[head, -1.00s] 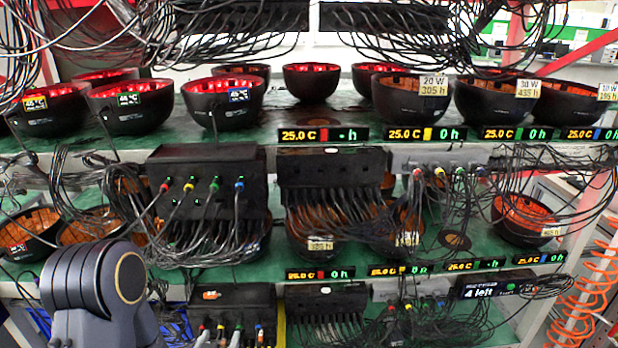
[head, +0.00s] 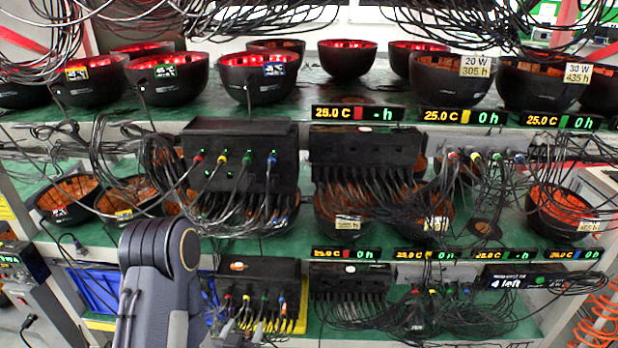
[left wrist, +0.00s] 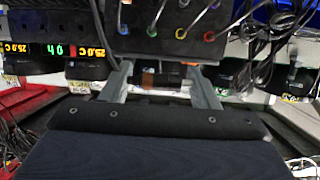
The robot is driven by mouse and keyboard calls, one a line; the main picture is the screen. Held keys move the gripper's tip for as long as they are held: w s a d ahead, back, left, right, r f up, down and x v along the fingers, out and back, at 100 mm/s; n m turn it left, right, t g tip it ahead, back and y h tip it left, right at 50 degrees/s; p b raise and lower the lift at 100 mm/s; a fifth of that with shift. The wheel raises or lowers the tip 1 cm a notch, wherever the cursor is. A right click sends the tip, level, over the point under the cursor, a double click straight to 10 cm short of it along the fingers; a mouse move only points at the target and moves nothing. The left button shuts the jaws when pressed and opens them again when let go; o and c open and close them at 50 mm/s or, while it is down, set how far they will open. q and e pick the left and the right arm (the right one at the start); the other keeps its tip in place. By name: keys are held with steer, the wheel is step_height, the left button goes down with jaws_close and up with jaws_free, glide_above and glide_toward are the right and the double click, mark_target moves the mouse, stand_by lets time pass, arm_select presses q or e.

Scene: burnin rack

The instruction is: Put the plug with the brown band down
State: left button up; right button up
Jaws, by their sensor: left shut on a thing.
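In the left wrist view, my left gripper (left wrist: 162,84) is shut on a dark plug with a brown band (left wrist: 150,78). The plug lies crosswise between the two grey fingers. In the head view my left arm rises at lower left, and the gripper (head: 222,326) is low in front of the lower shelf, near the coloured plugs of a black box (head: 258,268). The held plug cannot be made out there. My right gripper is in neither current view.
A larger black box (head: 240,150) with coloured plugs and cables is on the middle shelf. Black bowls (head: 258,80) line the upper shelf. A blue bin (head: 95,290) is at lower left. Cables (head: 450,310) crowd the lower shelf. A grey device (head: 35,290) stands at far left.

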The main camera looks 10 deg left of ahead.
steer(key=w+a+r+n+g+y, duration=0.1)
steer(key=w+a+r+n+g, duration=0.15)
steer(key=w, duration=0.45)
steer(key=w+a+r+n+g+y, duration=0.1)
steer(key=w+a+r+n, duration=0.1)
steer(key=w+a, duration=0.35)
steer(key=w+a+r+n+g+y, duration=0.1)
steer(key=w+a+r+n+g, duration=0.15)
steer(key=w, duration=0.65)
steer(key=w+a+f+n+g+y, duration=0.1)
steer(key=w+a+f+n+g, duration=0.15)
steer(key=w+a+f, duration=0.4)
arm_select(q)
steer(key=w+d+r+m+g+h, duration=0.3)
steer(key=d+r+m+h, duration=0.5)
steer(key=d, duration=0.6)
step_height(320, 180, up, 2)
steer(key=shift+w+d+r+h, duration=0.1)
steer(key=shift+w+d+h, duration=0.25)
steer(key=shift+w+h, duration=0.3)
arm_select(e)
steer(key=shift+n+t, duration=0.35)
steer(key=shift+n, duration=0.1)
steer(key=x, duration=0.3)
steer(key=a+r+x, duration=0.1)
steer(key=x, duration=0.3)
steer(key=a+x, duration=0.1)
steer(key=x, duration=0.3)
steer(key=shift+a+r, duration=0.1)
steer(key=shift+r, duration=0.05)
